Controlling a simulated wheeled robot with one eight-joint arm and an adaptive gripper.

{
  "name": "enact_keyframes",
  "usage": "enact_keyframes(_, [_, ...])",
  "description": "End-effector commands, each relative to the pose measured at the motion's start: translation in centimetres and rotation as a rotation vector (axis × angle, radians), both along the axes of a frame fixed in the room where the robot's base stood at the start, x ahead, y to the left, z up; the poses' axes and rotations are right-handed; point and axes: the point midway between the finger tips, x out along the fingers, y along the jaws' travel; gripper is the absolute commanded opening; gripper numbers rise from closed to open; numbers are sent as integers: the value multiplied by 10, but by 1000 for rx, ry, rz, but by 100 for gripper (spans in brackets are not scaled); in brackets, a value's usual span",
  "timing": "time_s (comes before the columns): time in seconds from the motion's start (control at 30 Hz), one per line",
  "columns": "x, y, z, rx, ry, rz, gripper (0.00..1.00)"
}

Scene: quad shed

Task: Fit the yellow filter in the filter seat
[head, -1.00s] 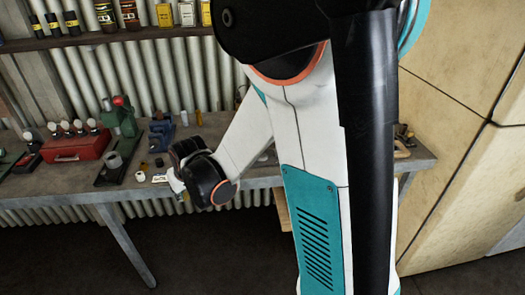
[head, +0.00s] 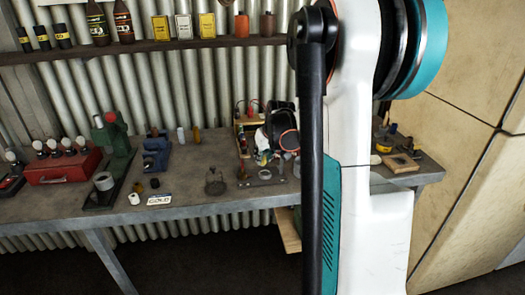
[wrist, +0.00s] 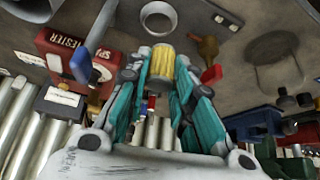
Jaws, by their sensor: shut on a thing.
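The yellow filter (wrist: 161,62) is a ribbed yellow cylinder, held between the teal fingers of my gripper (wrist: 160,72) in the wrist view. A grey round cup with an open mouth (wrist: 158,18), which looks like the filter seat, shows just past the filter, with a visible gap between them. In the head view my gripper (head: 263,157) is over the back right part of the bench, above a grey plate (head: 262,178) with small round parts. The filter is too small to make out surely there, and my arm hides the bench to its right.
A red spark tester box (wrist: 75,55) stands near my fingers in the wrist view. The bench front middle is mostly clear.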

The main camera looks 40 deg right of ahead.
Motion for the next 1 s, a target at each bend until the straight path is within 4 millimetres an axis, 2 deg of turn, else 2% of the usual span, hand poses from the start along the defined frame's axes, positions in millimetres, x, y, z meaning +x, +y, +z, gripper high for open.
enact_keyframes(0.17, [-4, -12, 0, 0, 0, -12, 8])
enact_keyframes(0.7, [-4, -11, -34, 0, -1, -10, 8])
enact_keyframes(1.0, [-4, -11, -38, 0, -1, -10, 8])
